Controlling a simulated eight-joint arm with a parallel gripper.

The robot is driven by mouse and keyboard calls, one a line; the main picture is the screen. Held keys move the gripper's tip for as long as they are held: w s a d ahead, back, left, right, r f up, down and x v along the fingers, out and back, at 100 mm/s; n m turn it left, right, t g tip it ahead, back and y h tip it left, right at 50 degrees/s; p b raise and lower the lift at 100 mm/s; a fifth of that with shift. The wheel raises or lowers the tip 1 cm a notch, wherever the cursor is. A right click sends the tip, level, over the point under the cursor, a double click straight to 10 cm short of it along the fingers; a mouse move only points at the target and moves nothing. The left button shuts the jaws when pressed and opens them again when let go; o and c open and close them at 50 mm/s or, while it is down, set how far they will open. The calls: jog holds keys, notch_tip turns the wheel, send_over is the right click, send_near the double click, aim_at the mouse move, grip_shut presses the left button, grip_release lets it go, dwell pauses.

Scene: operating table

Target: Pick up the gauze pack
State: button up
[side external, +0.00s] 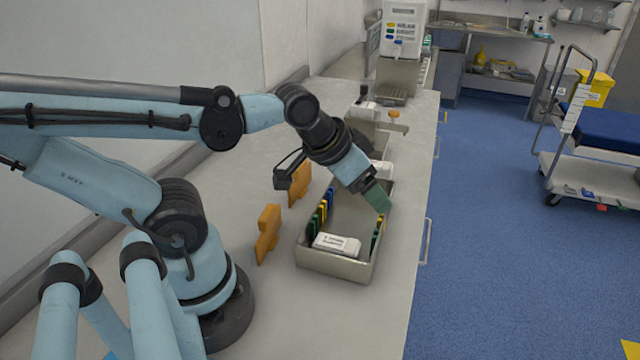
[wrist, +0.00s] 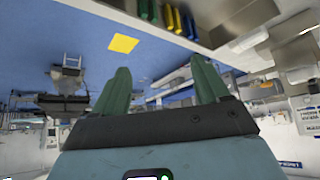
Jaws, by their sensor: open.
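A white pack with printed lettering, which looks like the gauze pack (side external: 336,244), lies in the near end of a metal tray (side external: 340,265) on the counter. My gripper (side external: 380,200) is over the right side of the tray, behind and to the right of the pack and apart from it. In the wrist view my gripper (wrist: 161,85) shows two green fingers spread apart with nothing between them. I cannot make out the pack in the wrist view.
Coloured clips (side external: 321,213) line the tray's left and right walls. Two orange holders (side external: 267,235) stand left of the tray. More trays and white items (side external: 382,168) are behind it. The counter's right edge is close to the tray; the blue floor (side external: 500,250) lies beyond.

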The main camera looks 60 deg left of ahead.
jog(key=w+a+r+m+g, duration=0.2)
jog(key=w+a+r, duration=0.2)
jog(key=w, duration=0.1)
jog(key=m+g, duration=0.5)
jog(key=m, duration=0.2)
send_over(376, 163)
notch_tip(376, 163, down, 5)
notch_tip(376, 163, down, 12)
jog(key=shift+r, duration=0.15)
jog(key=shift+c, duration=0.3)
jog(key=shift+n, duration=0.3)
jog(key=c, duration=1)
jog(key=shift+r, duration=0.2)
